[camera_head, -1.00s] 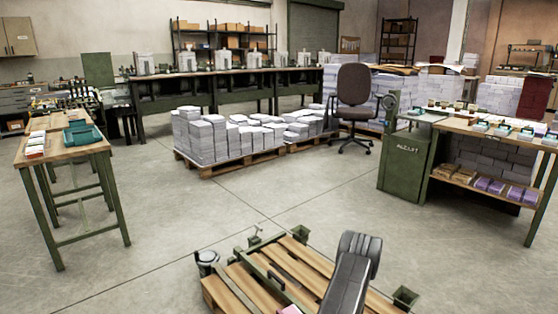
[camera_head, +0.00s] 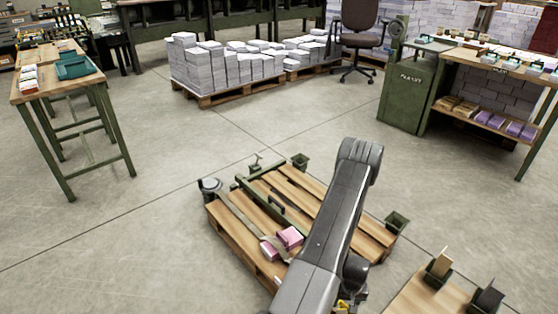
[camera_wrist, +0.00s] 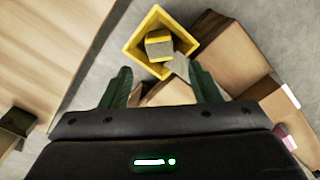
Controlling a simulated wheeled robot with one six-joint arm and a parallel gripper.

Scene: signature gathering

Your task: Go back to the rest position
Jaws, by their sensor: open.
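My gripper (camera_wrist: 160,88) shows in the wrist view with its two dark green fingers spread apart and nothing between them. Beyond the fingertips is a yellow bin (camera_wrist: 136,50) with grey and yellow blocks in it. In the head view my arm reaches over a wooden pallet-like platform, and its links hide part of the platform. The gripper itself is mostly hidden there.
The wooden platform (camera_head: 240,232) carries pink bundles (camera_head: 289,237). A wooden surface with small dark holders (camera_head: 437,272) is at lower right. A table with a teal tray (camera_head: 75,68) stands left, and a green cabinet (camera_head: 405,98) right. Open floor (camera_head: 120,240) lies left.

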